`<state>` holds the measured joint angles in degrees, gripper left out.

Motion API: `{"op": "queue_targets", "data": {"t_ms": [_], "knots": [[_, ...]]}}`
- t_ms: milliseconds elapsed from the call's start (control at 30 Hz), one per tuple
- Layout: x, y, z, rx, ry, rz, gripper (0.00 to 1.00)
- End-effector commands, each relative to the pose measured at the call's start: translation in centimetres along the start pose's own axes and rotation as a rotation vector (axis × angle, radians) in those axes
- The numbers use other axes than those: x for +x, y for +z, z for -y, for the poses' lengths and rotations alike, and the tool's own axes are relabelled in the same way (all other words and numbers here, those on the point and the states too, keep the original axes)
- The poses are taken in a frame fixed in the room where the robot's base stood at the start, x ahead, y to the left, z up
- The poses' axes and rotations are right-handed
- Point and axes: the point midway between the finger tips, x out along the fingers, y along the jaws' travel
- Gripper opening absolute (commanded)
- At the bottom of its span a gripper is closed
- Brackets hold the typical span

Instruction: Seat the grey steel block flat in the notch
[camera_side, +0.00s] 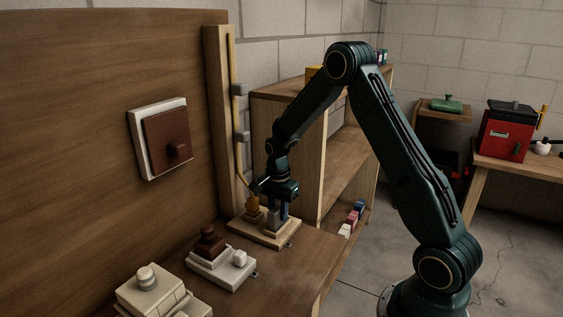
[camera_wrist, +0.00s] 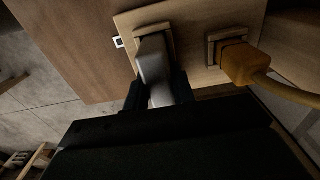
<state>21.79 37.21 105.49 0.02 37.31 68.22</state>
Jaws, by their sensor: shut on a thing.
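The grey steel block (camera_wrist: 153,62) is between the dark fingers of my gripper (camera_wrist: 158,88), which is shut on it. In the side view my gripper (camera_side: 278,207) points down over the right part of a pale wooden board (camera_side: 262,238), and the block is mostly hidden by the fingers. In the wrist view the block's far end is at a small wooden-framed notch (camera_wrist: 169,32) on the board. I cannot tell whether the block is flat in the notch or slightly raised or tilted.
An orange plug (camera_wrist: 238,62) with a cable sits in a second frame close beside the block; it also shows in the side view (camera_side: 254,205). A white base with a brown knob (camera_side: 208,240) and a cream fitting (camera_side: 147,280) stand nearer on the bench. A wooden panel rises at left.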

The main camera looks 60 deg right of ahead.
Motion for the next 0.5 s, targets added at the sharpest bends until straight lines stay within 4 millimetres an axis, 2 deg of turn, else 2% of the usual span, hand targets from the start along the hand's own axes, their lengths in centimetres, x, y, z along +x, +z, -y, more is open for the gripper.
{"op": "queue_targets", "data": {"t_ms": [500], "knots": [[0.45, 0.01, -0.02, 0.0, 0.001, 0.0, 0.0]]}}
